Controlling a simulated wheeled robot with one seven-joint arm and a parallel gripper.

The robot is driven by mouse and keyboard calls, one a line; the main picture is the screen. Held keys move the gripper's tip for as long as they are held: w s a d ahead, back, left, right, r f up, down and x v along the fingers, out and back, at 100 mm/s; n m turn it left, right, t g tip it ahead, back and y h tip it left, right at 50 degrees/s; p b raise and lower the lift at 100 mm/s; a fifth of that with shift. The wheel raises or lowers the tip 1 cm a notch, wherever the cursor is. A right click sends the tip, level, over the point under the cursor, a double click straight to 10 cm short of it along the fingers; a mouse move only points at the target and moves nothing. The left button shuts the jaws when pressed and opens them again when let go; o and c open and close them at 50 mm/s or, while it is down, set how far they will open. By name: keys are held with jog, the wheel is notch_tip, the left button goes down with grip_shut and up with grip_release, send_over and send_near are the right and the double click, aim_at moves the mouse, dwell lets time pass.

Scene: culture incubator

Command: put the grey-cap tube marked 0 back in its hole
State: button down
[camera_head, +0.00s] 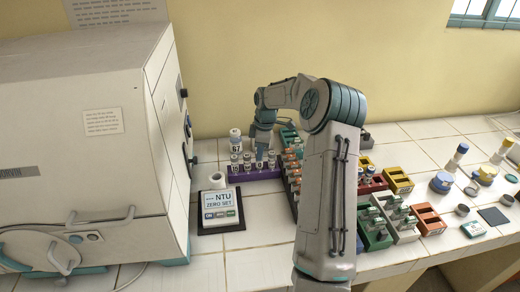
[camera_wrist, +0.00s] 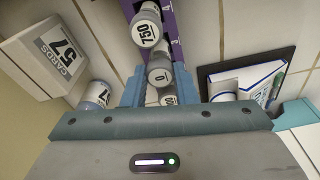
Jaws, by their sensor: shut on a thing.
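The grey-cap tube marked 0 (camera_wrist: 160,76) is between my gripper's blue fingers (camera_wrist: 158,92) in the wrist view. My gripper (camera_head: 261,150) is shut on it, above the purple rack (camera_head: 262,175). The tube's 0 label (camera_head: 260,165) also shows in the head view, at the rack. The purple rack (camera_wrist: 172,22) shows at the top of the wrist view with small position marks.
A white vial (camera_head: 235,140) stands behind the rack. The large incubator (camera_head: 85,130) is on the left. Coloured racks with tubes (camera_head: 375,228) fill the bench to the right.

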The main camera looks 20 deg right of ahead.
jog(key=shift+f, duration=0.25)
jog(key=c, duration=1.2)
grip_release()
jog(key=shift+o, duration=0.2)
